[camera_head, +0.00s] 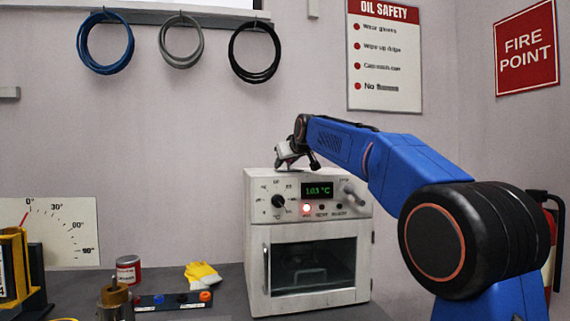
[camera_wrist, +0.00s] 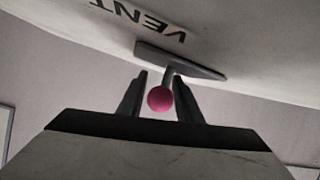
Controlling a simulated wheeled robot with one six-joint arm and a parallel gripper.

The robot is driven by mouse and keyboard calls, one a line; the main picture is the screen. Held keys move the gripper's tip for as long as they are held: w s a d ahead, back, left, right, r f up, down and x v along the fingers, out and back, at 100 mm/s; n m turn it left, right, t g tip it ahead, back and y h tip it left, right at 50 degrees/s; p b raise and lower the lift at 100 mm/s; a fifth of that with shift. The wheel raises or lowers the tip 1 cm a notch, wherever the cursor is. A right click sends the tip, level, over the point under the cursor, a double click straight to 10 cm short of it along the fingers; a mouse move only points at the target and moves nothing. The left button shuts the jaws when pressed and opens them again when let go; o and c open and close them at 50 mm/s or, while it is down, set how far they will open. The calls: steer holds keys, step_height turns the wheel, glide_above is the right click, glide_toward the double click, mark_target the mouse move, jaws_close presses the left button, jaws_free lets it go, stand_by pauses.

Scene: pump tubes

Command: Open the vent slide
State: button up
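The vent slide (camera_wrist: 180,62) is a dark flat bar on the white top of the oven (camera_head: 257,231), beside the printed word VENT (camera_wrist: 150,20) in the wrist view. A short stem with a round pink knob (camera_wrist: 160,99) stands out from it. My gripper (camera_wrist: 159,76) has one finger on each side of the knob and stem. The fingers stand apart, and I see no clear grip on the knob. In the head view my gripper (camera_head: 290,157) is low over the oven's top, and the slide cannot be made out there.
The oven front has a dial, a lit display (camera_head: 318,190) and a closed glass door. On the bench to the left are a red and white can (camera_head: 128,270), a yellow glove (camera_head: 202,276) and a strip with coloured knobs (camera_head: 172,300). The wall behind carries hanging tube coils.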

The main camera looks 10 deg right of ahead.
steer(key=shift+w, duration=0.1)
jaws_close()
steer(key=shift+d, duration=0.1)
steer(key=d, duration=0.9)
jaws_free()
steer(key=shift+d, duration=0.1)
steer(key=shift+d+f, duration=0.1)
